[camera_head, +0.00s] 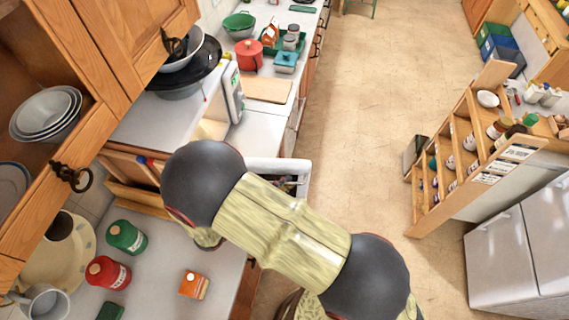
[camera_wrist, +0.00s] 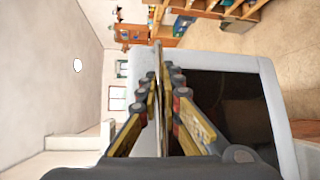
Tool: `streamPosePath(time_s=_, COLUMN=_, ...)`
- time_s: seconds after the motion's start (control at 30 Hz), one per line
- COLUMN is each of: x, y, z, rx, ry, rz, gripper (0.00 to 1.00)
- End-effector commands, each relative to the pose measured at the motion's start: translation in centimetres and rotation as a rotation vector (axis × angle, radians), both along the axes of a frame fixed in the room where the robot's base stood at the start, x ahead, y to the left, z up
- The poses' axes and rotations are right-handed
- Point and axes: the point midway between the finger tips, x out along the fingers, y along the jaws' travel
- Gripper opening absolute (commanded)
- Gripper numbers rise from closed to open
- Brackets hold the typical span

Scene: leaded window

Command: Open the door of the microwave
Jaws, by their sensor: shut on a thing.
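The microwave (camera_head: 160,122) is a white box on the left counter, with dishes on its top. Its control panel with a green display (camera_head: 236,92) faces right. My arm covers most of its front in the head view, so I cannot tell there how the door stands. In the wrist view the microwave door (camera_wrist: 205,64) is a white frame around a dark window (camera_wrist: 225,110). My gripper (camera_wrist: 166,82) is shut on the thin upright grey door handle (camera_wrist: 157,58), with its fingers on either side. My gripper is hidden behind my arm in the head view.
A black pan with bowls (camera_head: 185,72) sits on the microwave. Wall cupboards (camera_head: 100,45) hang close on the left. A red canister (camera_head: 108,272), a green canister (camera_head: 126,237) and an orange box (camera_head: 194,285) stand on the near counter. The floor (camera_head: 370,100) to the right is clear.

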Motion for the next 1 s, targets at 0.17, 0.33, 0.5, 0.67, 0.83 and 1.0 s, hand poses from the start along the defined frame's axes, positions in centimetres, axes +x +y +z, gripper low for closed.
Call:
streamPosePath(time_s=0.17, x=-1.3, y=0.4, z=0.1, rx=-0.001, ry=0.000, rz=-0.041, gripper=0.00)
streamPosePath(time_s=0.33, x=-1.7, y=0.5, z=0.0, rx=-0.001, ry=0.001, rz=-0.058, gripper=0.00)
streamPosePath(time_s=0.5, x=-1.8, y=0.5, z=-0.1, rx=0.000, ry=0.001, rz=-0.059, gripper=0.00)
streamPosePath(time_s=0.67, x=-1.7, y=0.5, z=-0.1, rx=0.001, ry=0.001, rz=-0.058, gripper=0.00)
streamPosePath(time_s=0.83, x=-1.7, y=0.5, z=-0.1, rx=0.001, ry=0.001, rz=-0.058, gripper=0.15)
streamPosePath(time_s=1.0, x=-1.7, y=0.5, z=-0.1, rx=0.001, ry=0.001, rz=-0.058, gripper=0.25)
